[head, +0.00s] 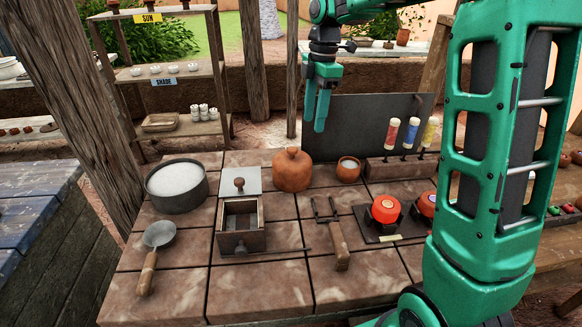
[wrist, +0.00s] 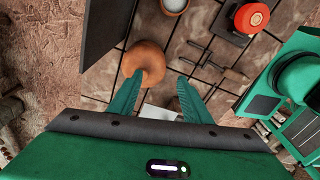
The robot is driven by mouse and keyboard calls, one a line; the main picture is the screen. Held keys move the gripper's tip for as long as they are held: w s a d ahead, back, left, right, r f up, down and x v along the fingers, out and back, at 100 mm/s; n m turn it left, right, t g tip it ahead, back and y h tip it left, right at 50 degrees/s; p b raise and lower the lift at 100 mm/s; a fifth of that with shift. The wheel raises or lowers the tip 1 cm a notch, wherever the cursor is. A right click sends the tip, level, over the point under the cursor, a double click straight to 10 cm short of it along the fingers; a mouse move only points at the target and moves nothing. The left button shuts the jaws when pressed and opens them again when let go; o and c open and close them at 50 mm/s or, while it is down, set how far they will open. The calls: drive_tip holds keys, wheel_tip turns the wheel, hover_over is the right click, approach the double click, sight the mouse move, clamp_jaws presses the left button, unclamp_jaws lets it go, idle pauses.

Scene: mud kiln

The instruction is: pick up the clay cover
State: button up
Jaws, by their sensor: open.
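The clay cover (head: 292,172) is a rounded orange-brown dome with a small knob on top. It stands on the tiled table near its back edge, and in the wrist view it is the round brown shape (wrist: 147,60) beyond my fingertips, nearer the left one. My gripper (head: 317,108) is open and empty, pointing down above the back of the table, higher than the cover and apart from it. In the wrist view its two green fingers (wrist: 156,92) are spread.
A dark upright panel (head: 365,125) rises behind. Front tiles are mostly clear.

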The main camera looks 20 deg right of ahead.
sight(292, 148)
drive_tip(key=w+a+f+n, duration=0.1)
drive_tip(key=w+a+n, duration=0.3)
drive_tip(key=shift+s+a+f, duration=0.1)
drive_tip(key=shift+a+f, duration=0.05)
drive_tip(key=shift+f, duration=1.6)
drive_tip(key=shift+s+a+f, duration=0.1)
drive_tip(key=shift+f, duration=1.65)
drive_tip(key=shift+s+a+f, duration=0.1)
drive_tip(key=shift+a+f, duration=0.05)
drive_tip(key=shift+f, duration=1.6)
clamp_jaws()
